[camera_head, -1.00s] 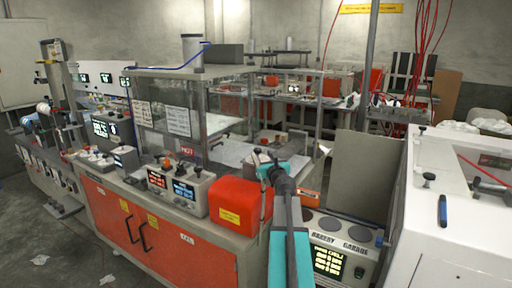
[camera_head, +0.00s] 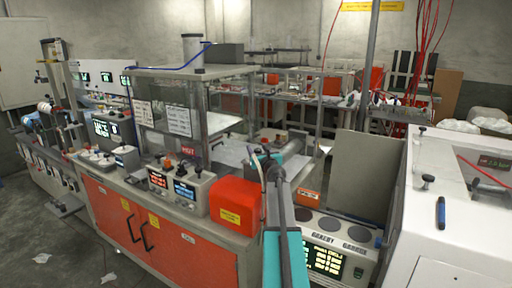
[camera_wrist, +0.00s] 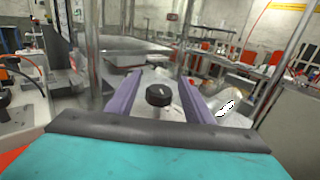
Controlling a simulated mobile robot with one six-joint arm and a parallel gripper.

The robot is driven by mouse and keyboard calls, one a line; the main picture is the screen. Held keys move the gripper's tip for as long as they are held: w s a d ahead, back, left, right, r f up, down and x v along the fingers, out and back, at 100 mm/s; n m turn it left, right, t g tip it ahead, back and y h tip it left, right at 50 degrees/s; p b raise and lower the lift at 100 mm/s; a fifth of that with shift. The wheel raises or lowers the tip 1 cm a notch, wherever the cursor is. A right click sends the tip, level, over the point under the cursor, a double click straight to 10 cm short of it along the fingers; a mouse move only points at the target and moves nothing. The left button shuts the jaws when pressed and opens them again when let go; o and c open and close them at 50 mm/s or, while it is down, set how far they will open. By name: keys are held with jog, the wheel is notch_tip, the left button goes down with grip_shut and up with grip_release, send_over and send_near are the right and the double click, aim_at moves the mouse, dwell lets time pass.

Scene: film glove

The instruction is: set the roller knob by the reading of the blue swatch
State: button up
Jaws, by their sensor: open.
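A round black knob (camera_wrist: 160,95) with a small pale mark on its top stands on a light surface in the wrist view. It shows between the two purple fingers of my gripper (camera_wrist: 160,78), with clear space on both sides. My gripper is open and empty. I cannot tell for sure that this is the roller knob. In the head view my teal and grey arm reaches over the bench beside the red box, and its fingers cannot be made out. I cannot make out a blue swatch in either view.
A red box (camera_head: 236,204) and control boxes with lit displays (camera_head: 185,191) stand along the bench front. A glass-sided enclosure (camera_head: 222,112) rises behind them. Grey posts and a clear rounded object (camera_wrist: 226,103) flank the fingers. A white cabinet (camera_head: 405,215) stands at right.

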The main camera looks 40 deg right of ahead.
jog(key=shift+x, duration=1.5)
jog(key=c, duration=1.1)
jog(key=shift+o, duration=0.3)
jog(key=shift+p, duration=0.3)
jog(key=shift+s+d+m+g+h+p, duration=0.2)
jog(key=shift+m+g+h+p, duration=0.55)
jog(key=shift+h, duration=0.25)
jog(key=shift+s+d+m+g+h+p, duration=0.2)
jog(key=shift+m+g+h+p, duration=0.3)
jog(key=shift+m+g+h, duration=0.4)
